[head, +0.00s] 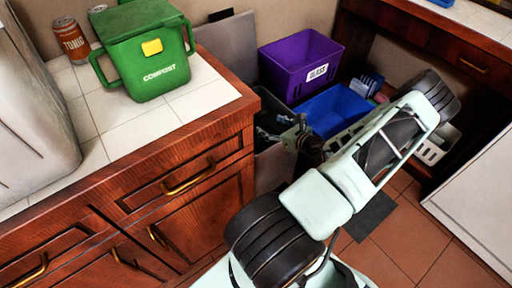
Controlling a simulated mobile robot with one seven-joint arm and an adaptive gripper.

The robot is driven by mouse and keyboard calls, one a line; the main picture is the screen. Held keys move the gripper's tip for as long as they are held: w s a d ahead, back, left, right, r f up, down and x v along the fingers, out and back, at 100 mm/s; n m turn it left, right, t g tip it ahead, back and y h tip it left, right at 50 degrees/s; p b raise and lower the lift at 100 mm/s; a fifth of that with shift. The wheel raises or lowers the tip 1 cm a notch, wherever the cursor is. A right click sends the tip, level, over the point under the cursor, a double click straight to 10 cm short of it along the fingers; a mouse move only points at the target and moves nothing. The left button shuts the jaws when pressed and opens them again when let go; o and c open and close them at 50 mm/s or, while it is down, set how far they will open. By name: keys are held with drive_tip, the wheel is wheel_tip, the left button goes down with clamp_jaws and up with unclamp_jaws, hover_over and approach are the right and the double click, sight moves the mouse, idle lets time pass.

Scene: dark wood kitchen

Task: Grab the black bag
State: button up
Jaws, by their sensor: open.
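A dark, blackish shape that looks like the black bag (268,119) shows in a grey bin between the counter and the blue bin. Its outline is hard to make out, and the counter corner and my gripper hide part of it. My gripper (293,136) is at the end of my pale green arm, just right of the dark shape and over the bin's right side. It is small and dark in this view. It is open, and I see nothing held in it. I cannot tell whether it touches the bag.
A purple bin (290,70) and a blue bin (335,110) stand behind my gripper. A wooden counter (190,190) with a green compost bin (147,55) and a tonic can (70,40) is at left. A white basket (436,146) stands at right. Tiled floor (405,225) is clear at lower right.

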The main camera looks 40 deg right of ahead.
sight(259, 118)
drive_tip(key=b+x, duration=0.3)
drive_tip(key=x, duration=0.7)
drive_tip(key=shift+s+f, duration=0.1)
drive_tip(key=shift+f, duration=0.1)
drive_tip(key=shift+w+d, duration=0.15)
drive_tip(key=shift+w, duration=0.15)
drive_tip(key=shift+c, duration=0.2)
clamp_jaws()
drive_tip(key=shift+w+r, duration=0.1)
drive_tip(key=shift+r, duration=0.1)
